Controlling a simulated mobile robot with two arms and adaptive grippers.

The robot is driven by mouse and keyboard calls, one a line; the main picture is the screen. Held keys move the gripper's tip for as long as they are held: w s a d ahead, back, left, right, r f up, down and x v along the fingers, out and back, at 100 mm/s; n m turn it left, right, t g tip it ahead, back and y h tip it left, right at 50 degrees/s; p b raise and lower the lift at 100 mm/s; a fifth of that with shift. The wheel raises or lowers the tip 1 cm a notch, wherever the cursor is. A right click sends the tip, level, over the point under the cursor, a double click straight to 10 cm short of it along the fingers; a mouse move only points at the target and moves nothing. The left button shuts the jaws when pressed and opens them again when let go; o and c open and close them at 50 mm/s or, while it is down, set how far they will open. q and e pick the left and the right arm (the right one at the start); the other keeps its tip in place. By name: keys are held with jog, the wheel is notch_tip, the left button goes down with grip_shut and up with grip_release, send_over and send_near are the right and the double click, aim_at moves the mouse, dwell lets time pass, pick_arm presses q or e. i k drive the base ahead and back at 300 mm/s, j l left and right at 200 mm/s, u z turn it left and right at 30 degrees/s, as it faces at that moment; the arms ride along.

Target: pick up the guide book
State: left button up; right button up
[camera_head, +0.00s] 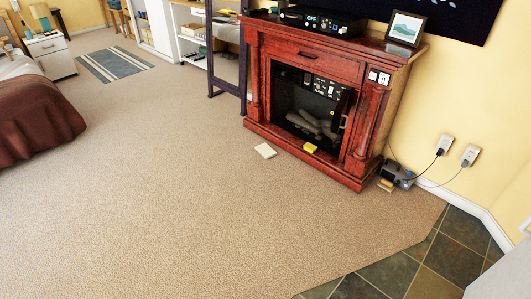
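One is a cream, book-like block (265,151), a little out from the fireplace base. Neither of my grippers is in view.
The fireplace (312,68) stands against the yellow wall, with electronics (322,20) and a framed picture (406,29) on top. A small grey device (398,174) with cables sits right of it. A bed (35,115) is at left. The middle carpet is clear.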

aim_at(267, 151)
jog(key=i+u, duration=0.45)
jog(key=i, duration=1.25)
